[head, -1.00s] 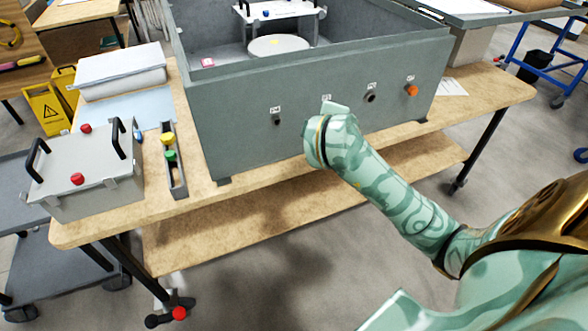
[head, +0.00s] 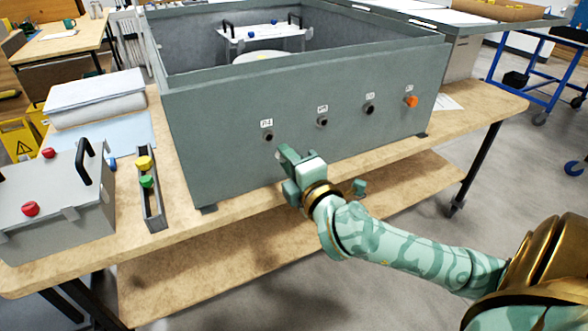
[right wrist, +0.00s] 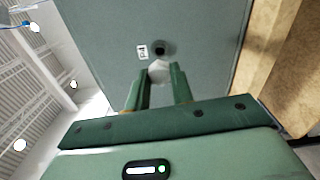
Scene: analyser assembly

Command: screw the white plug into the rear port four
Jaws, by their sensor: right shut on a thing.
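The grey analyser housing (head: 230,115) shows its rear wall with a row of labelled ports. Port four (head: 268,137) is the leftmost, a dark open hole under its label, and it also shows in the right wrist view (right wrist: 160,47). My right gripper (head: 284,157) is just in front of and below that port. In the right wrist view its green fingers are shut on the white plug (right wrist: 160,72). The plug is close to the port but appears apart from it; the fingers partly hide it. My left gripper is not in view.
Two other ports (head: 322,122) (head: 369,109) are open; the rightmost holds an orange plug (head: 411,101). A narrow rack (head: 155,212) with a yellow plug (head: 144,163) and a green plug (head: 147,181) stands left, beside a lidded grey box (head: 50,200).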

